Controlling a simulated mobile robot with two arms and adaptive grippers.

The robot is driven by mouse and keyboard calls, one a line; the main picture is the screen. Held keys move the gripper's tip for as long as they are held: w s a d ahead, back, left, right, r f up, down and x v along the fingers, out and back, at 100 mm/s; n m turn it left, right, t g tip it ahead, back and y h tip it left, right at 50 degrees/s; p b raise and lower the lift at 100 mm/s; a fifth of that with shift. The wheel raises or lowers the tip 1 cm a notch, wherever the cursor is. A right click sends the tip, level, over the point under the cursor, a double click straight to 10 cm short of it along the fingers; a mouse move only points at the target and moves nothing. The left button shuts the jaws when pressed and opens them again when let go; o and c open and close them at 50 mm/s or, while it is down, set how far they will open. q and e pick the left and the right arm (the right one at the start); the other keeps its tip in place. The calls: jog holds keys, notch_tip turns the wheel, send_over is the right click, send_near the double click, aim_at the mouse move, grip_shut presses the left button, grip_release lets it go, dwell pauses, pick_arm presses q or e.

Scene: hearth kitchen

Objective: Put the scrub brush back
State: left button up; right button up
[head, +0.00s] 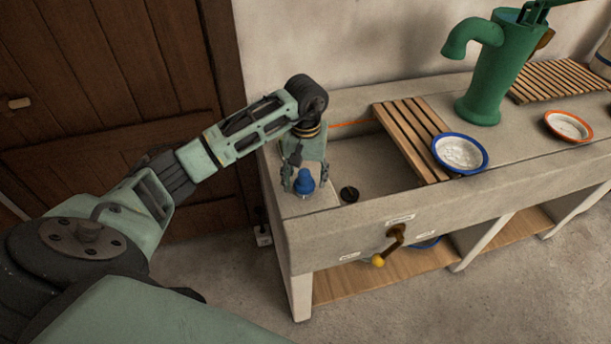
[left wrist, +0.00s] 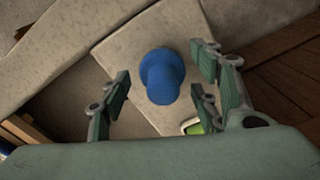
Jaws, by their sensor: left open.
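The scrub brush looks to be the blue knob-topped thing (head: 305,182) standing on the left corner ledge of the stone sink. In the left wrist view its round blue knob (left wrist: 162,76) shows between my fingers, and its lower part is mostly hidden. My left gripper (head: 306,176) points down over it, with fingers on both sides. The fingers are open and apart from the knob. My right gripper is in neither view.
The stone sink (head: 345,240) has a dark round drain plug (head: 349,194) near the ledge. A slatted wooden rack (head: 412,135) spans the basin, with a blue-rimmed bowl (head: 460,153) on its edge. A green pump (head: 480,75) stands behind. A small green thing (left wrist: 193,127) lies near the fingers.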

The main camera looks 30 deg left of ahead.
pick_arm(q)
jog(key=shift+r, duration=0.5)
notch_tip(320, 180, up, 10)
jog(key=b, duration=0.2)
jog(key=shift+f+b, duration=0.15)
jog(key=shift+b, duration=0.15)
jog(key=shift+r, duration=0.75)
jog(key=shift+f, duration=0.1)
